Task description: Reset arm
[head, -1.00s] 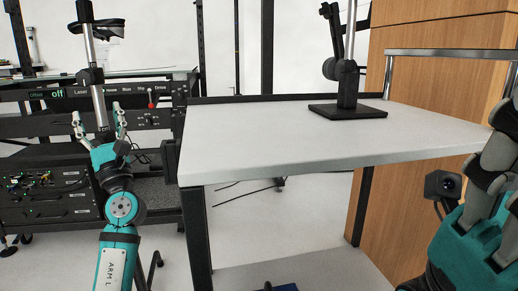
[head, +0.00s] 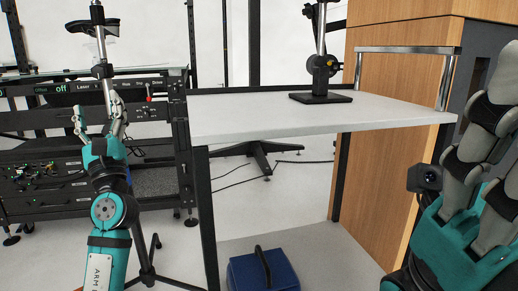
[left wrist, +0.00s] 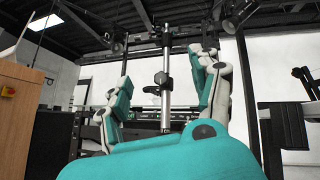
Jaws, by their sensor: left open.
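My left gripper (head: 98,112) is raised at the left of the head view, fingers pointing up and spread apart. In the left wrist view its two teal and grey fingers (left wrist: 160,72) stand apart with nothing clasped between them. An upright metal pole (head: 103,52) with black clamps lines up behind the fingers; it also shows between them in the left wrist view (left wrist: 165,92). I cannot tell the gap in depth. My right gripper (head: 488,135) is at the right edge, partly cut off, with grey finger segments. Its fingertips are too unclear to tell its opening.
A white table (head: 300,115) bears a black-based stand (head: 320,97). A blue box (head: 264,272) is on the floor below. A wooden cabinet (head: 380,130) with a metal rail stands right. A black equipment rack (head: 50,185) is behind my left arm.

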